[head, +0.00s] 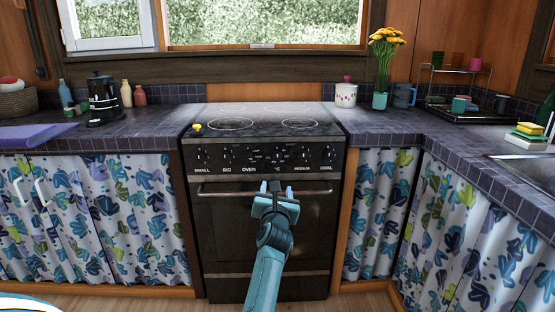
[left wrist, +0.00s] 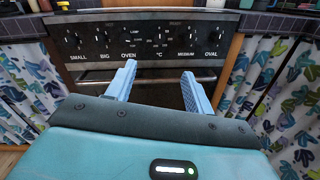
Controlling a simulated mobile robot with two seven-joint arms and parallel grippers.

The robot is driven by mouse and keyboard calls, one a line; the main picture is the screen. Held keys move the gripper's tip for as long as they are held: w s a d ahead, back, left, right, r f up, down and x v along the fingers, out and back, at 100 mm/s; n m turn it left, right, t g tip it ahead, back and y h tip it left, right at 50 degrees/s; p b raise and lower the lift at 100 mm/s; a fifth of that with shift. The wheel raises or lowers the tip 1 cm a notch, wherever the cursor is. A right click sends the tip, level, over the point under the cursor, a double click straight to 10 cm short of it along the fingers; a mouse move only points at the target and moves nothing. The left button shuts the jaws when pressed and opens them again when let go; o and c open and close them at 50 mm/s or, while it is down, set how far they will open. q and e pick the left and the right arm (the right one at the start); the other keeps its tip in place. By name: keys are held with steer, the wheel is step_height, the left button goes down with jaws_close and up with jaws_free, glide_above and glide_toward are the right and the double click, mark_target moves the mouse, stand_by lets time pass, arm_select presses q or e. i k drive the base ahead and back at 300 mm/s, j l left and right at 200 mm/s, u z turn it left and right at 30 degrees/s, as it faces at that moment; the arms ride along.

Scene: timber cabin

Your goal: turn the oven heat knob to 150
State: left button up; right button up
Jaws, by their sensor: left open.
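The black oven (head: 262,240) stands in the middle of the head view, with a row of knobs on its front panel. The heat knob (head: 277,156), above the "°C" label, is right of the panel's middle; it also shows in the left wrist view (left wrist: 158,43). Its setting is too small to read. My left gripper (head: 276,188) is open in front of the oven, just below the panel. In the left wrist view its two fingers (left wrist: 159,70) point at the panel, spread below the "°C" label, with nothing visible between them. My right gripper is not in view.
The oven door handle (head: 220,191) runs across just below the panel, close to my left gripper. A small yellow object (head: 197,128) sits on the hob's left corner. Curtained cupboards (head: 110,215) flank the oven. The air before the panel is otherwise clear.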

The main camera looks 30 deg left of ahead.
mark_target(276, 155)
steer(key=i+j, duration=0.2)
steer(key=i, duration=0.2)
steer(key=i+j, duration=0.15)
steer(key=i, duration=0.25)
